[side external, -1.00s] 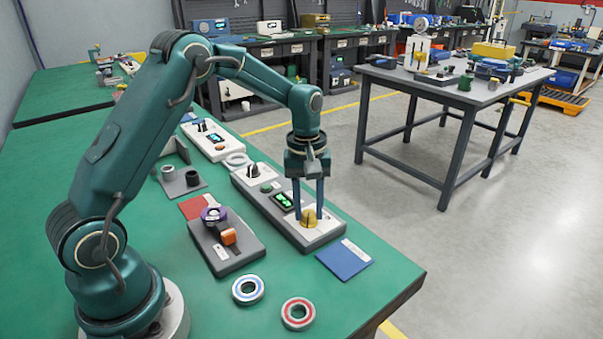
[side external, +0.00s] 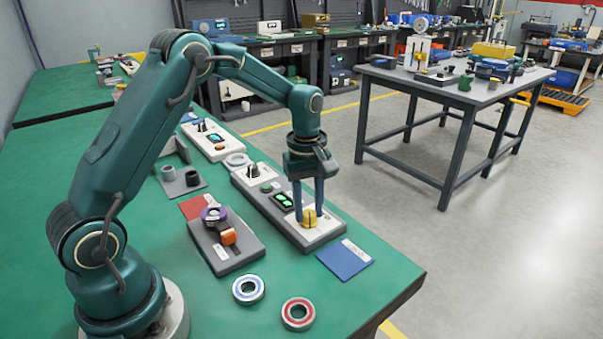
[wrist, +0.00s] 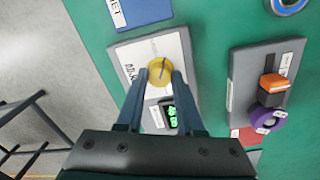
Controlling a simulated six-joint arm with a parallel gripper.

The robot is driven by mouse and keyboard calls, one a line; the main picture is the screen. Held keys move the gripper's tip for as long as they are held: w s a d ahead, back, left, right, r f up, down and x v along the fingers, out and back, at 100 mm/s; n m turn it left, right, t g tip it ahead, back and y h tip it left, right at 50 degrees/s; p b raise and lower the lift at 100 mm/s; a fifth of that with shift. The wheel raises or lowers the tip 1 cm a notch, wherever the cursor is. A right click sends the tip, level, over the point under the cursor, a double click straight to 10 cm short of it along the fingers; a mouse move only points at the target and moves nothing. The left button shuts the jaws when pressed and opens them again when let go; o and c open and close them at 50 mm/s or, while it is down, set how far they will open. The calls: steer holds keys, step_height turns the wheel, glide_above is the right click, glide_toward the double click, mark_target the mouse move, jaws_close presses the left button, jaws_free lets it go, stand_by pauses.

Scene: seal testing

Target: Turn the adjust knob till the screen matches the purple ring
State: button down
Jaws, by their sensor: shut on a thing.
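The yellow adjust knob (side external: 310,218) sits on the white end panel of the long grey tester (side external: 318,242). It also shows in the wrist view (wrist: 160,71). My gripper (side external: 308,212) points down and is shut on the knob, one finger on each side of it. The screen (side external: 283,200) beside the knob is dark with green figures, too small to read; in the wrist view it (wrist: 172,116) shows partly between my fingers. The purple ring (side external: 213,214) sits on a separate grey fixture (side external: 222,262) to the left, beside an orange block (side external: 228,236).
A blue card (side external: 344,260) lies right of the tester. A blue-marked ring (side external: 248,289) and a red-marked ring (side external: 298,314) lie on the green table in front. A red card (side external: 194,206) lies behind the fixture. Other units stand further back.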

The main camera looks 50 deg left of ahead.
mark_target(308, 212)
steer(key=c, duration=0.5)
jaws_free()
steer(key=shift+c, duration=0.2)
steer(key=shift+r, duration=0.1)
steer(key=shift+r, duration=2.5)
